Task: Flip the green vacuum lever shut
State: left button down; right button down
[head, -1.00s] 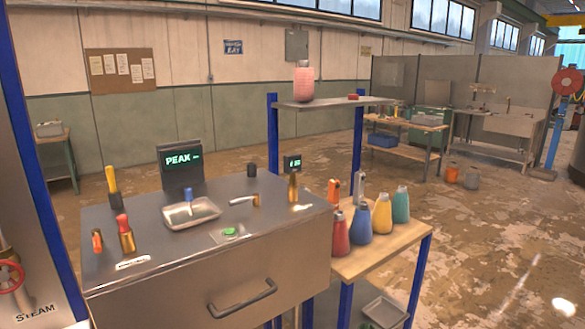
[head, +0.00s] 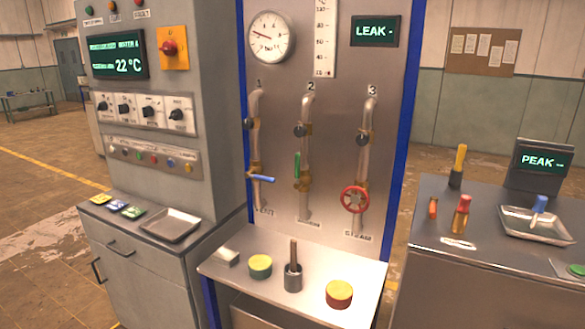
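The green lever (head: 297,165) is on the middle pipe (head: 307,115), numbered 2, on the upright metal panel. It stands upright, in line with the pipe, just above a brass valve body (head: 302,182). The label under this pipe is too small to read surely. Neither of my grippers is in view.
Pipe 1 has a blue lever (head: 261,178) pointing right; pipe 3 has a red handwheel (head: 355,199). Below, a shelf (head: 320,279) holds two round-topped pots and a cup with a rod. A control cabinet (head: 160,80) stands left, a bench (head: 430,215) right.

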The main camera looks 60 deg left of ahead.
aim_at(297, 166)
jog(key=u, duration=1.75)
